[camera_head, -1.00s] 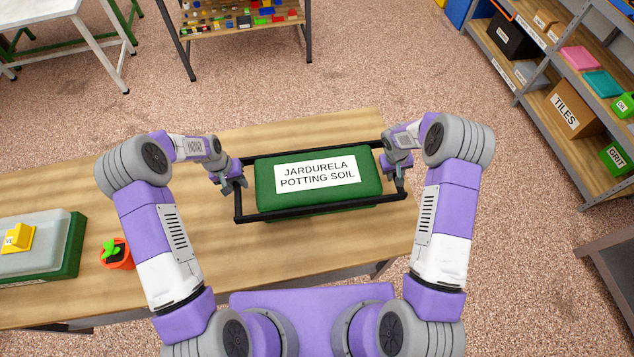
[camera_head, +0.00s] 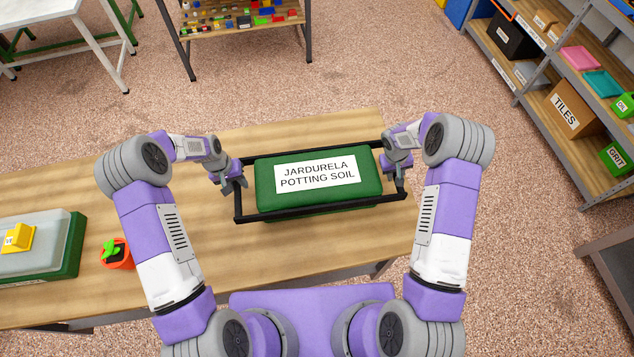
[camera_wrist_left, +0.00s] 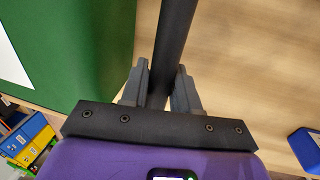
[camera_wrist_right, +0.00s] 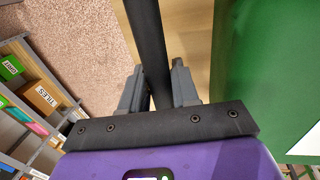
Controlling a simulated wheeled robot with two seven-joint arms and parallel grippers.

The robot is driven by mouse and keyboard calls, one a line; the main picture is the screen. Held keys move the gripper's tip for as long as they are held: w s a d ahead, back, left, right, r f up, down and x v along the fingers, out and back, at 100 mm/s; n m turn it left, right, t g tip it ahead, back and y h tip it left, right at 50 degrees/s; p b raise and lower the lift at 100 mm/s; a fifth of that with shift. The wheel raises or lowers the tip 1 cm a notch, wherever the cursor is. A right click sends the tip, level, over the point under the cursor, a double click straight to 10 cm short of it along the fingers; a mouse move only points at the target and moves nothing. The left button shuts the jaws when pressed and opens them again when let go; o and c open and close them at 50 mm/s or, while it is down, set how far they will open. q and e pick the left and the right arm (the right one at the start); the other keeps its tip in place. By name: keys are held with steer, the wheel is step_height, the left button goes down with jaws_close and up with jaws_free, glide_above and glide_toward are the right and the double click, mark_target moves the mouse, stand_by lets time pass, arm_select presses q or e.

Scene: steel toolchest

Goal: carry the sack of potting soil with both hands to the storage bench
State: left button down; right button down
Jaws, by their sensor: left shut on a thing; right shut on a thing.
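The sack of potting soil (camera_head: 330,196) is a green block with a white label, in a black carrying frame (camera_head: 320,212) with a bar at each end. It is over the wooden table in the head view; whether it touches the top I cannot tell. My left gripper (camera_head: 240,184) is shut on the frame's left bar, which shows between its fingers in the left wrist view (camera_wrist_left: 170,50). My right gripper (camera_head: 400,168) is shut on the right bar, also seen in the right wrist view (camera_wrist_right: 150,50). No storage bench can be made out for certain.
A shelf with a tiles box (camera_head: 572,108) stands at the right. A dark-topped piece (camera_head: 610,260) stands at the lower right. Open floor lies beyond the table.

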arm_select(q)
steer(key=shift+w+r, duration=0.15)
arm_select(e)
steer(key=shift+w+r, duration=0.15)
arm_select(q)
steer(key=shift+r, duration=0.15)
arm_select(e)
steer(key=shift+r, duration=0.15)
